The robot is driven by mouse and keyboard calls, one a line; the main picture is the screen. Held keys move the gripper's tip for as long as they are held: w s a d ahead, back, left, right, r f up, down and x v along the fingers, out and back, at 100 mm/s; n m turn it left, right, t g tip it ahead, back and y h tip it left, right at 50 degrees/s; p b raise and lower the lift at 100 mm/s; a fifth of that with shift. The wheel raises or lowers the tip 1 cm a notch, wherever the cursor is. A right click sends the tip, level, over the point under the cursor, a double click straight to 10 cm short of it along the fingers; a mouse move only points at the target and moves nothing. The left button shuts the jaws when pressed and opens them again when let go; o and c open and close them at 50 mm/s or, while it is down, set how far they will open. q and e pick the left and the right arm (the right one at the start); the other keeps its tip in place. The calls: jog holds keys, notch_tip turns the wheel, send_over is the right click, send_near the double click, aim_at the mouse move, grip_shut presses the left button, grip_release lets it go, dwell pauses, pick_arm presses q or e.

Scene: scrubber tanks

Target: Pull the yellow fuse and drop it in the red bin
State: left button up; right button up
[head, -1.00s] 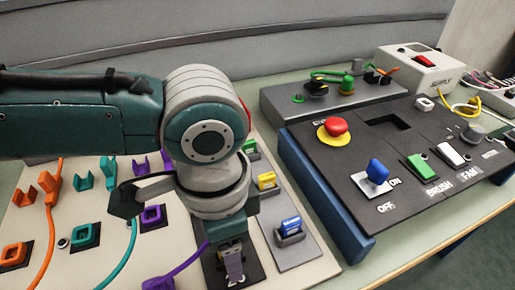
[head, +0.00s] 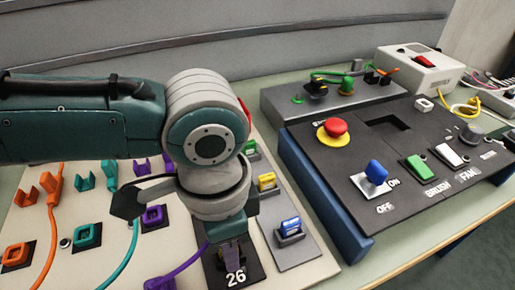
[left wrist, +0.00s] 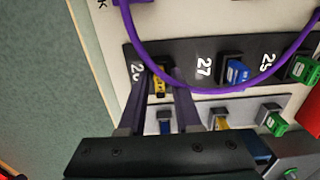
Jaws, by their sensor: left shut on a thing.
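My left gripper (head: 235,254) is at the black strip (head: 220,275), just above the white number 26 in the head view. In the left wrist view its two fingers (left wrist: 161,80) stand either side of a yellow fuse (left wrist: 160,86) at the strip's end and are shut on it. The fuse is at its black holder; I cannot tell whether it is still seated. In the head view the gripper hides this fuse. Another yellow fuse (head: 267,181) sits on the grey strip to the right. I cannot make out the red bin. My right gripper is not in view.
Blue (left wrist: 237,72) and green (left wrist: 303,68) fuses share the black strip. A purple cable (left wrist: 190,84) loops across it close to the fingers. The grey strip (head: 292,252) holds a blue fuse (head: 290,227). A control panel (head: 345,170) stands to the right.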

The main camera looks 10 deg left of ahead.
pick_arm(q)
grip_shut()
dwell(0.8)
jog(key=o, duration=1.3)
grip_release()
jog(key=shift+c, duration=0.2)
jog(key=shift+r, duration=0.1)
notch_tip(320, 180, up, 10)
jog(key=shift+f+p, duration=0.1)
jog(key=shift+p, duration=0.85)
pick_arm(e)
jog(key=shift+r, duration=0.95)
